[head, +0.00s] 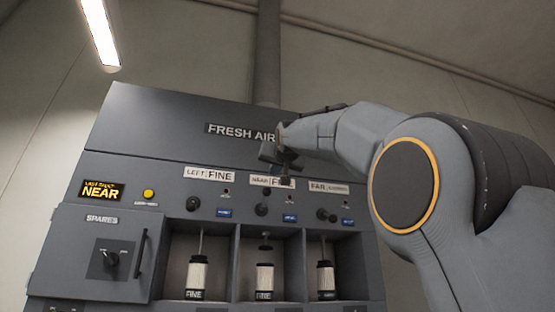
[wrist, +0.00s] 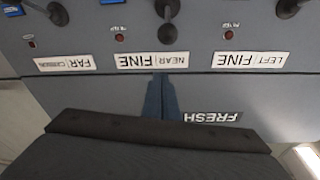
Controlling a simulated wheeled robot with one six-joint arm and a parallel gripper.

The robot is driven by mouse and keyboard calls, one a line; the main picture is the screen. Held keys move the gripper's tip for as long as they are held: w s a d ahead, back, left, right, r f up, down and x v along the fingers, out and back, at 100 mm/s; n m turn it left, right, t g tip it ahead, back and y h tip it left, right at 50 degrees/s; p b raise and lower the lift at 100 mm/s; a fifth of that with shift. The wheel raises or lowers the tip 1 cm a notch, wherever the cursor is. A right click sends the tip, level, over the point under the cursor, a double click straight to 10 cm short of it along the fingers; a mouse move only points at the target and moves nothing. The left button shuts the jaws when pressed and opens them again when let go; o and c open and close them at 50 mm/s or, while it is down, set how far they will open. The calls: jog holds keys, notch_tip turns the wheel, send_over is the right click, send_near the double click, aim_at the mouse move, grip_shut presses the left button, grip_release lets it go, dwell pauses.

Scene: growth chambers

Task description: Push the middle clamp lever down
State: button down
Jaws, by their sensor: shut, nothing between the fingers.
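The middle clamp lever (head: 262,209) is a dark knob on the grey panel under the "NEAR FINE" label (head: 272,181). It also shows in the wrist view, at the top centre (wrist: 168,10), cut by the frame edge. My gripper (head: 286,182) is shut and empty, in front of the panel just above that lever and partly over the label. In the wrist view its blue-grey fingers (wrist: 160,80) are together below the NEAR label, apart from the lever. In the middle bay a dark disc (head: 265,248) hangs above a white canister (head: 264,276), with a gap.
The left lever (head: 193,203) and right lever (head: 327,215) flank the middle one. The side bays hold canisters (head: 197,276) (head: 326,279) with rods above them. A yellow button (head: 149,193), a NEAR display (head: 102,191) and a spares door (head: 100,250) with a handle are at left.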

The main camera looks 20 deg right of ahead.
aim_at(266, 196)
jog(key=shift+w+a+f+p, duration=0.15)
jog(key=shift+w+f+p, duration=0.1)
jog(key=shift+w+f, duration=0.55)
jog(key=shift+w+a+f+p, duration=0.1)
jog(key=shift+w+f+p, duration=0.25)
jog(key=shift+f, duration=0.6)
jog(key=shift+f+b, duration=0.1)
jog(key=shift+b, duration=0.5)
